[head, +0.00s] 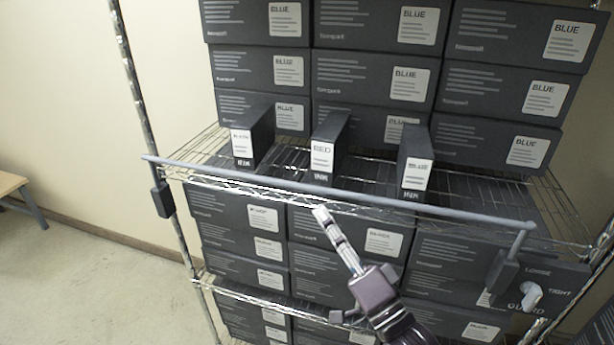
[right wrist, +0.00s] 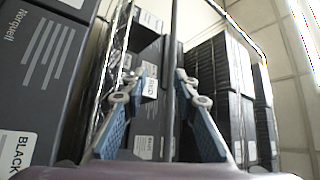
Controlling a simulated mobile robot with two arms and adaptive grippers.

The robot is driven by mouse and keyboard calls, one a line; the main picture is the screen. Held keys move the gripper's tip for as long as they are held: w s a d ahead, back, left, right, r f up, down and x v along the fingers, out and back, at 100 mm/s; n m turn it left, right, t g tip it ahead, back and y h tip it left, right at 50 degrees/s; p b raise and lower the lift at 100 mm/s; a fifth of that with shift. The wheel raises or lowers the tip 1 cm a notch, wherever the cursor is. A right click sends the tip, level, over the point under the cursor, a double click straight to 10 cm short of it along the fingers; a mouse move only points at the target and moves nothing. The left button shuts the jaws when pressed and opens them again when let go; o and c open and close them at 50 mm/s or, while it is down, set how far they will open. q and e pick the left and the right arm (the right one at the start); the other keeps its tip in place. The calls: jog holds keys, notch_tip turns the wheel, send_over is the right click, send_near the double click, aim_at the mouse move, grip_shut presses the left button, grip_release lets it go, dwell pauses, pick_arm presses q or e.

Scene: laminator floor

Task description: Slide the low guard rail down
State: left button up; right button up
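The guard rail (head: 265,180) is a thin grey bar across the front of the wire shelf, just above the shelf edge. It has a dark block (head: 161,201) at its left end and a bracket (head: 503,272) at its right. My right gripper (head: 322,214) points up at the rail from just below and in front of its middle. In the right wrist view its blue fingers (right wrist: 166,74) are apart, with the dark rail (right wrist: 170,30) running between them; contact cannot be told. A white knob (head: 531,294) sits on a panel marked LOOSE and TIGHT. My left gripper is not visible.
Three narrow boxes, including a middle one (head: 322,150), stand on the wire shelf (head: 285,158) behind the rail. Stacked dark boxes (head: 360,75) fill the back and the shelves below. A bench (head: 20,195) stands at far left; the floor there is clear.

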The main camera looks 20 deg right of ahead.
aim_at(307, 188)
jog(key=shift+w+a+r, duration=0.1)
jog(key=shift+a+r, duration=0.1)
jog(key=shift+r, duration=1.05)
jog(key=p+x, duration=0.3)
jog(key=x, duration=0.4)
jog(key=shift+f, duration=0.15)
jog(key=shift+c, duration=0.3)
grip_shut()
